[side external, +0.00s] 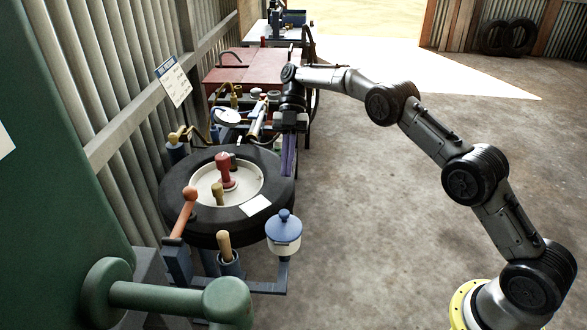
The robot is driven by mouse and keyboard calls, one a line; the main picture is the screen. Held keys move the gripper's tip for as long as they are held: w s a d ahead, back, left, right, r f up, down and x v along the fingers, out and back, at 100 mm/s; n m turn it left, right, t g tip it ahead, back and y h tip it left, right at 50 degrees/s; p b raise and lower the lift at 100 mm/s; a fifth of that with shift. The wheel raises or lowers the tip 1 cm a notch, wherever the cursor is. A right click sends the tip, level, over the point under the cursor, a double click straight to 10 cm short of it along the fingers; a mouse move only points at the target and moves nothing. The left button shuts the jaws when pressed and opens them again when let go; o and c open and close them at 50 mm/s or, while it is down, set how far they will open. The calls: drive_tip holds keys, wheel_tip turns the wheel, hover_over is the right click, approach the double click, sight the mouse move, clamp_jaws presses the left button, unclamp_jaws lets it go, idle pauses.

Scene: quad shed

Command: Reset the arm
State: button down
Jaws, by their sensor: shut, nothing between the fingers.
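My arm reaches in from the lower right and bends over toward the workbench area. My gripper (288,160) points down beside the far right edge of the tyre (262,215), close to the bench with the gauge. Its fingers look purple-grey and are together, with nothing seen between them. Whether the fingertips touch the tyre or anything below cannot be told from this view.
The tyre lies flat, with a red-handled tool (224,170) at its hub. A blue-lidded white pot (284,232), an orange-knobbed lever (189,194) and a green machine (60,200) stand nearby. A red bench (250,68) is behind. The concrete floor at right is clear.

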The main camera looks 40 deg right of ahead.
drive_tip(key=s+r+t, duration=0.1)
drive_tip(key=s+r, duration=0.2)
drive_tip(key=r, duration=0.5)
drive_tip(key=s+r+t, duration=0.2)
drive_tip(key=r, duration=0.7)
drive_tip(key=s+r+m+t+h, duration=0.2)
drive_tip(key=s+r+m+t, duration=0.15)
drive_tip(key=s+r, duration=0.55)
drive_tip(key=s+d+f+m+t+h, duration=0.15)
drive_tip(key=s+m, duration=0.25)
drive_tip(key=s, duration=0.4)
drive_tip(key=s+d+f+m+t+h, duration=0.1)
drive_tip(key=s+d+f+m, duration=0.2)
drive_tip(key=s, duration=0.4)
drive_tip(key=s+d+f+m+t+h, duration=0.1)
drive_tip(key=s+f+m, duration=0.1)
drive_tip(key=f+m, duration=0.3)
drive_tip(key=s+d+f+m+t+h, duration=0.1)
drive_tip(key=f+m, duration=0.4)
drive_tip(key=m, duration=0.5)
drive_tip(key=shift+s+d+f+m+t, duration=0.35)
drive_tip(key=shift+s+d+t, duration=0.35)
drive_tip(key=shift+s, duration=0.5)
drive_tip(key=shift+h, duration=0.25)
